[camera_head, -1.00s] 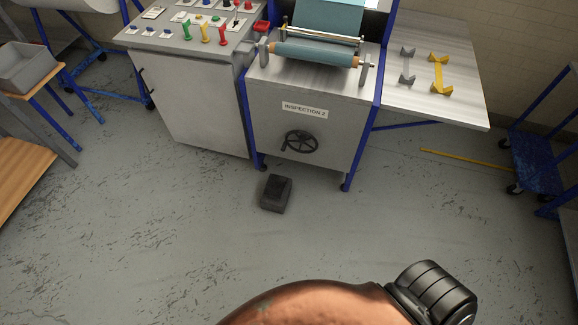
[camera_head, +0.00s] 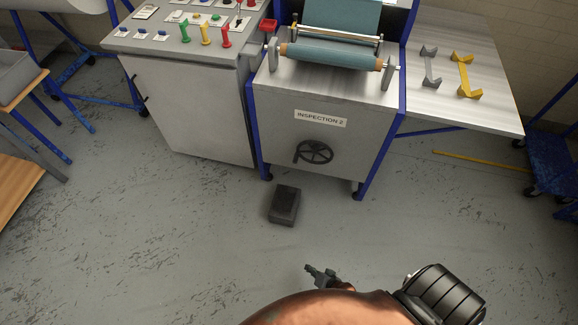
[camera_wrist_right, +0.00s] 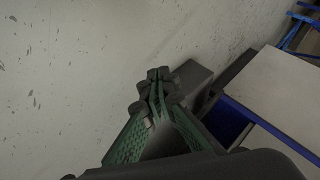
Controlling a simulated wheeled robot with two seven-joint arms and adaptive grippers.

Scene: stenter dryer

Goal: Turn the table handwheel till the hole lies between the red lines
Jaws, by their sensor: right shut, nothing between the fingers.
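The black handwheel (camera_head: 313,152) is on the front panel of the grey inspection table (camera_head: 340,105), under a label reading INSPECTION 2 (camera_head: 320,118). The hole and the red lines cannot be made out at this size. My right gripper (camera_head: 312,270) is low in the head view, in front of the table and well apart from the handwheel. In the right wrist view its fingertips (camera_wrist_right: 153,77) are together, shut and empty, above the floor. The handwheel does not show in the right wrist view. My left gripper is not in view.
A dark pedal-like box (camera_head: 284,205) lies on the floor in front of the table. A control cabinet (camera_head: 190,105) with coloured levers stands to the left. A side shelf (camera_head: 440,95) carries grey and yellow brackets. The floor between is mostly clear.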

